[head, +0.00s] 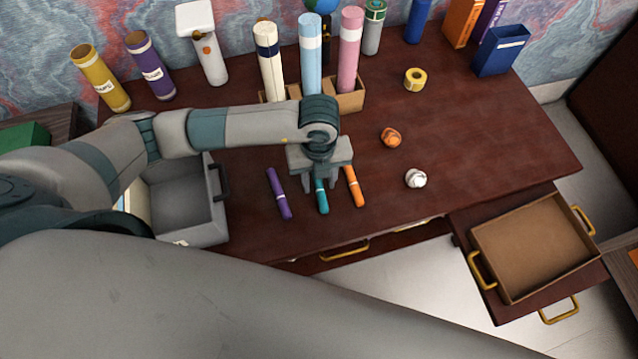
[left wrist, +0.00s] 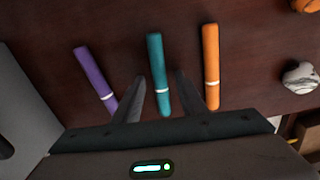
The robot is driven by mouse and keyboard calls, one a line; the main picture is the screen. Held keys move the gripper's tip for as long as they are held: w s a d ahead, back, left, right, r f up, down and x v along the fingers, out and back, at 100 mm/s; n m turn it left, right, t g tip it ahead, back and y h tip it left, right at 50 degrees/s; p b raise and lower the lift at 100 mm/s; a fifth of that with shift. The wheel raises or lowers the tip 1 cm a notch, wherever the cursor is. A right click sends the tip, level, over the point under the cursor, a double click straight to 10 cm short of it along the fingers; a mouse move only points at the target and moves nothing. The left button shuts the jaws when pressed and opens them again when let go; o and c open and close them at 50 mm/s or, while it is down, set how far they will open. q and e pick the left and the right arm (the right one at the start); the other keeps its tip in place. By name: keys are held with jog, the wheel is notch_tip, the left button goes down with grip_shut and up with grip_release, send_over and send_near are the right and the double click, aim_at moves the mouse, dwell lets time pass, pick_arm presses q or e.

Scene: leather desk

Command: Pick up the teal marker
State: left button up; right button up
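The teal marker (head: 322,197) lies on the dark wooden desk between a purple marker (head: 279,194) and an orange marker (head: 354,187). My left gripper (head: 320,184) is above the teal marker, pointing down, and hides its far part in the head view. In the left wrist view the teal marker (left wrist: 158,75) lies between the two open fingers (left wrist: 160,95), with a gap on each side. The purple marker (left wrist: 96,78) and the orange marker (left wrist: 211,65) lie outside the fingers. My right gripper does not show.
A grey bin (head: 188,207) stands left of the markers. An orange crumpled ball (head: 391,138), a white crumpled ball (head: 415,179) and a yellow tape roll (head: 415,79) lie to the right. Tall tubes stand along the back. A brown tray (head: 535,247) sits lower right.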

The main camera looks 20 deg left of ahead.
aim_at(320, 184)
pick_arm(q)
grip_shut()
jog(key=shift+r, duration=0.15)
jog(key=shift+r, duration=0.2)
notch_tip(320, 184, up, 3)
jog(key=shift+d+r+b, duration=0.1)
jog(key=shift+r+b, duration=0.05)
jog(key=shift+b, duration=0.9)
jog(key=w+d+r+b, duration=0.1)
jog(key=d+r+b, duration=0.2)
jog(key=d+r, duration=0.4)
jog(key=shift+w+d, duration=0.35)
jog(key=shift+d, duration=1.9)
